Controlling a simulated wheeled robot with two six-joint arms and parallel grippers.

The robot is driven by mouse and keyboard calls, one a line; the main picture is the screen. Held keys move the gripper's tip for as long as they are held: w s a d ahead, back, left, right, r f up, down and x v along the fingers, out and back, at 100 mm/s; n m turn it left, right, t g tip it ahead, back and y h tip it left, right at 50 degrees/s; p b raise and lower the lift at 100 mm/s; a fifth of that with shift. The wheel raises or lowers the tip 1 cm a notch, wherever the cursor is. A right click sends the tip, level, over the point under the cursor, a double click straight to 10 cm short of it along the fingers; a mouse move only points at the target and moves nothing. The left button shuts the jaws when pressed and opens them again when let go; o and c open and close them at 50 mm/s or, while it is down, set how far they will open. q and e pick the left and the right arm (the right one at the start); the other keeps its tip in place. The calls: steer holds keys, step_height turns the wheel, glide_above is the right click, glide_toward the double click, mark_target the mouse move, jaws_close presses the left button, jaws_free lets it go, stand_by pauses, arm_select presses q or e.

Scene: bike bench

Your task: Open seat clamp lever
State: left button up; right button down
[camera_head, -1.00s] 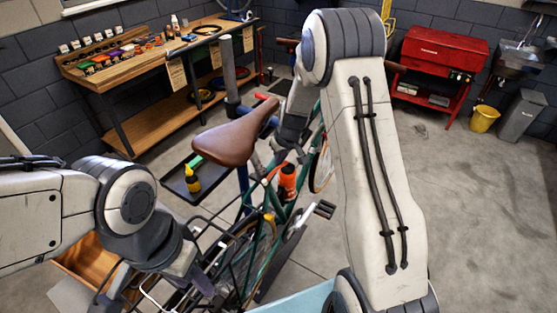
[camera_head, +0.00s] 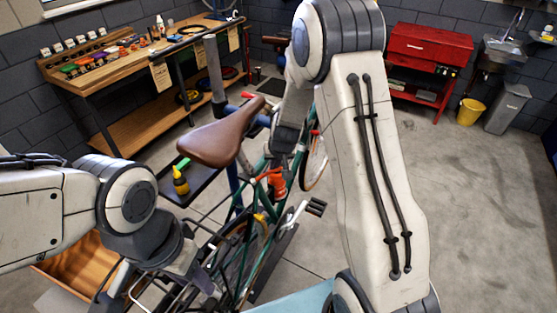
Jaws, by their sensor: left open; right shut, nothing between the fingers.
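The green bike (camera_head: 262,262) stands in a repair stand, with its brown saddle (camera_head: 225,140) left of my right arm. An orange-red part (camera_head: 266,174) shows below the saddle, beside the orange bottle (camera_head: 277,190). I cannot tell whether it is the seat clamp lever, and the clamp is not clear at this size. My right gripper (camera_head: 281,160) points down just right of the saddle and above the bottle, shut and empty; its fingertips are hard to make out. My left gripper (camera_head: 196,285) is open and empty at the lower left, near the bike's rear rack.
A black tray (camera_head: 172,192) with a yellow bottle (camera_head: 180,181) is left of the saddle. A wooden workbench (camera_head: 110,75) stands at the back left. A red tool cabinet (camera_head: 428,48) and a yellow bucket (camera_head: 470,111) are at the back right. The right-hand floor is clear.

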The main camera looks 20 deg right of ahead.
steer(key=shift+s+m, duration=0.3)
steer(key=shift+m, duration=0.1)
arm_select(q)
steer(key=shift+s+d+r, duration=0.1)
steer(key=shift+s+d, duration=0.15)
steer(key=shift+s, duration=0.2)
steer(key=shift+s+d+r, duration=0.1)
steer(key=shift+s+d, duration=0.1)
steer(key=shift+s, duration=0.2)
arm_select(e)
steer(key=s+a+f+m+h, duration=0.2)
steer(key=s+m+h, duration=0.2)
steer(key=s+m, duration=0.3)
steer(key=m, duration=0.5)
steer(key=shift+s+a+f+t, duration=0.2)
steer(key=shift+a+t, duration=0.05)
steer(key=shift+t, duration=0.15)
arm_select(q)
steer(key=shift+f, duration=0.15)
arm_select(e)
steer(key=shift+s, duration=0.1)
arm_select(q)
steer(key=shift+a+f+b, duration=0.1)
steer(key=shift+f+b, duration=0.3)
arm_select(e)
steer(key=shift+s+d, duration=0.45)
steer(key=shift+s, duration=0.1)
